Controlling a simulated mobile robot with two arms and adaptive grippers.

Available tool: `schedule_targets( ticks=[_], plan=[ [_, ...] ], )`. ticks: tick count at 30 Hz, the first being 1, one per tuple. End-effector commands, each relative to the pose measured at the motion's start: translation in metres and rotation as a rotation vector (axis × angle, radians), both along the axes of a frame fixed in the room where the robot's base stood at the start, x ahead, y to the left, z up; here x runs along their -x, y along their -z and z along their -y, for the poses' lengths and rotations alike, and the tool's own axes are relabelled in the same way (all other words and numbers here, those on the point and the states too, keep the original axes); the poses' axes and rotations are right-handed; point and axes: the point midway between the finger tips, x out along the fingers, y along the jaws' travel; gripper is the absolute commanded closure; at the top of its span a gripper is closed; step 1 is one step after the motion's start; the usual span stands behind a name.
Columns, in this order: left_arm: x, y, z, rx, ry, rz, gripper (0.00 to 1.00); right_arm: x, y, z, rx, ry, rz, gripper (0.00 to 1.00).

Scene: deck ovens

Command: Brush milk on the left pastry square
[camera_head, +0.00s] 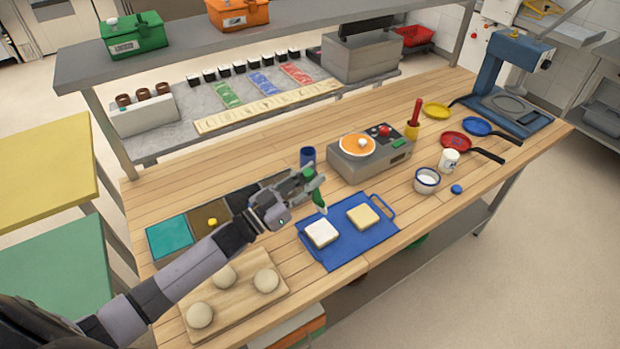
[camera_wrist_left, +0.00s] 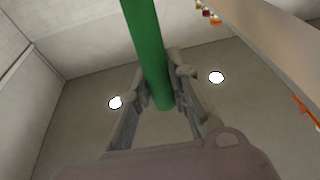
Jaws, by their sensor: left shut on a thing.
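A blue board (camera_head: 348,242) lies on the wooden table with two pastry squares on it. The left pastry square (camera_head: 321,233) looks white on top, and the right pastry square (camera_head: 362,216) looks yellower. My left gripper (camera_head: 305,187) is shut on a green-handled brush (camera_head: 318,201), held above the board near the left square's back edge. I cannot tell whether the brush tip touches the square. In the left wrist view the green handle (camera_wrist_left: 148,50) sits between the fingers. A white bowl with a blue rim (camera_head: 427,182) holds something white. My right gripper is not in view.
A blue cup (camera_head: 307,156) and a grey device with an orange disc (camera_head: 367,155) stand behind the board. A wooden board (camera_head: 236,303) with dough balls lies front left. Coloured pans and a white cup (camera_head: 448,160) are at the right.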

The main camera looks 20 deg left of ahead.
Motion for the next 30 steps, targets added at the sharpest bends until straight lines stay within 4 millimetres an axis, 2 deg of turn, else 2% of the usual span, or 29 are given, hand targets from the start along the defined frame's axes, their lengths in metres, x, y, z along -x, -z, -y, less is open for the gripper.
schedule_targets(
  ticks=[5, 24, 30],
  plan=[
    [0.0, 0.001, -0.003, -0.001, 0.0, 0.001, 1.0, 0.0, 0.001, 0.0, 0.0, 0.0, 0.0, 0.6],
    [0.0, 0.003, -0.089, -0.003, -0.001, -0.001, 1.0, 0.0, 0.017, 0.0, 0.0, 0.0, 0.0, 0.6],
    [0.0, 0.001, -0.1, 0.001, 0.0, 0.0, 1.0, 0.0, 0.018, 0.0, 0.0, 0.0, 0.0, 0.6]
  ],
)
